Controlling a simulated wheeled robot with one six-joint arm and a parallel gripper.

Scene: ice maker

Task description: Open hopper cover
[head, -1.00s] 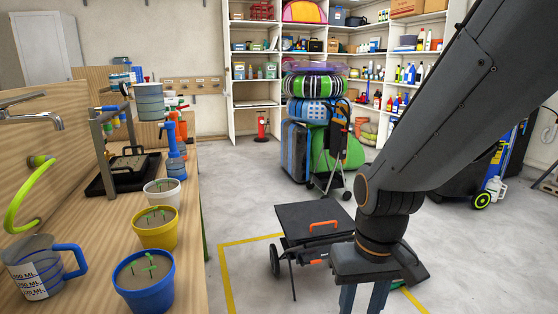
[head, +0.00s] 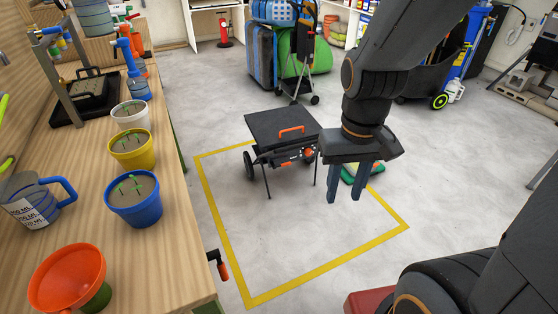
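A dark, flat, closed cover (head: 272,123) with an orange handle (head: 291,130) lies on top of a small wheeled machine, which I take for the hopper unit. The machine (head: 292,156) stands on the floor with a black wheel, thin legs and orange parts below the cover. My gripper (head: 346,200) hangs with its fingers pointing down, to the right of the machine in the picture and nearer the camera. Its two blue-grey fingers are apart, with nothing seen between them. It appears clear of the handle.
A yellow floor outline (head: 285,290) surrounds the machine, with bare floor in front of it. The wooden workbench (head: 165,215) at left carries pots, a jug and an orange funnel (head: 68,275). Luggage (head: 262,55) stands behind; a dark wheeled bin (head: 425,85) is at back right.

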